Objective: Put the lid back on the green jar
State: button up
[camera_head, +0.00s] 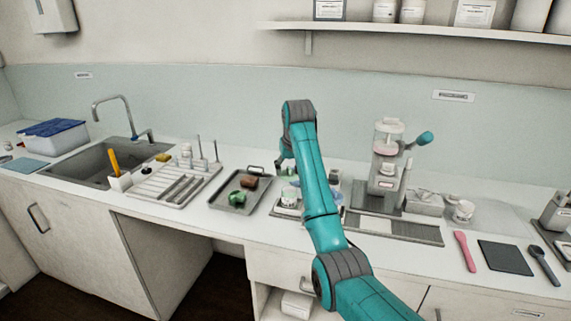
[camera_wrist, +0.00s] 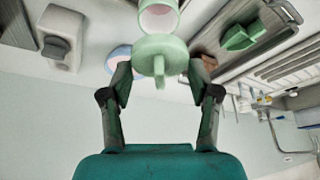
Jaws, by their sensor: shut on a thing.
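My gripper (camera_wrist: 160,72) is shut on the pale green lid (camera_wrist: 168,47), a round disc with a knob, with one finger on each side. In the wrist view the open pale green jar (camera_wrist: 160,22) shows just beyond the lid, its pinkish inside visible. The lid overlaps the near part of the jar in that view; I cannot tell the gap between them. In the head view my gripper (camera_head: 284,160) is over the counter right of the metal tray, partly hidden by my arm, and the jar is hard to make out.
The metal tray (camera_head: 222,207) holds a green piece (camera_head: 237,197) and a brown block (camera_head: 250,183). A drying rack (camera_head: 150,190) and sink (camera_head: 75,170) are at left. A grey machine (camera_head: 384,185) stands right of my arm. In the wrist view, a pale blue round thing (camera_wrist: 118,58) lies beside the lid.

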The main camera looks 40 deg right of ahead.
jog(key=shift+f, duration=2.2)
jog(key=shift+s+f, duration=0.15)
jog(key=shift+f, duration=0.4)
dwell(1.4)
jog(key=o, duration=1)
jog(key=shift+o, duration=0.2)
jog(key=shift+r, duration=0.1)
jog(key=shift+r, duration=2.15)
grip_shut()
